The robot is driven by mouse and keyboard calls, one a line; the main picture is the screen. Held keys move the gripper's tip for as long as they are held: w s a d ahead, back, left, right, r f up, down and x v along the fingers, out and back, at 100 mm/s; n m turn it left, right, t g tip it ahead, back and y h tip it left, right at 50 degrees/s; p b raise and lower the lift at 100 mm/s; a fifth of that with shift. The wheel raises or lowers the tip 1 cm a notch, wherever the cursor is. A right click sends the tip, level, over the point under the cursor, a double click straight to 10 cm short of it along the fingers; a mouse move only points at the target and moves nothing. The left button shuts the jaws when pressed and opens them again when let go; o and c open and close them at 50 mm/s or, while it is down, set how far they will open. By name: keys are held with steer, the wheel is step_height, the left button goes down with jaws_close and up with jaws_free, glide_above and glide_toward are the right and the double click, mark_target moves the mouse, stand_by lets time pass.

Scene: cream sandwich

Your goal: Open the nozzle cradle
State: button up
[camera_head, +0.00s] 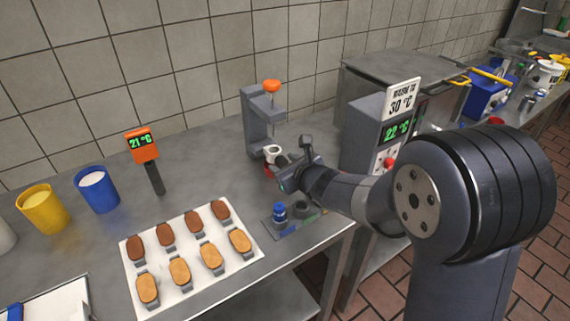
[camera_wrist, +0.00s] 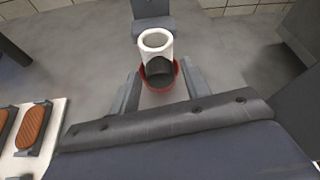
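The grey C-shaped stand (camera_head: 252,122) with an orange knob (camera_head: 271,86) stands near the wall. At its foot is a white ring-topped piece (camera_head: 272,151), clearer in the wrist view (camera_wrist: 154,41), with a dark part below it inside a red rim (camera_wrist: 176,76). I cannot tell which part is the nozzle cradle. My gripper (camera_head: 287,170) is low over the bench in front of the stand. In the wrist view, its two fingers (camera_wrist: 160,68) are apart, one on each side of the red-rimmed piece, with nothing clearly held. Contact with it cannot be told.
A white tray (camera_head: 190,292) of several biscuits lies to the left. A blue bottle (camera_head: 280,212) stands in a small holder close to my gripper. A grey machine reading 22 °C (camera_head: 370,125) stands to the right. Blue (camera_head: 97,191) and yellow (camera_head: 43,211) cups stand far left.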

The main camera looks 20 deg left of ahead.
jaws_close()
stand_by(0.3)
steer(key=s+d+b, duration=0.1)
steer(key=s+d, duration=0.1)
steer(key=s+d+b, duration=0.2)
steer(key=shift+d, duration=0.35)
steer(key=shift+o, duration=0.8)
jaws_free()
steer(key=p+v, duration=0.1)
steer(key=v, duration=1)
steer(key=shift+p, duration=0.4)
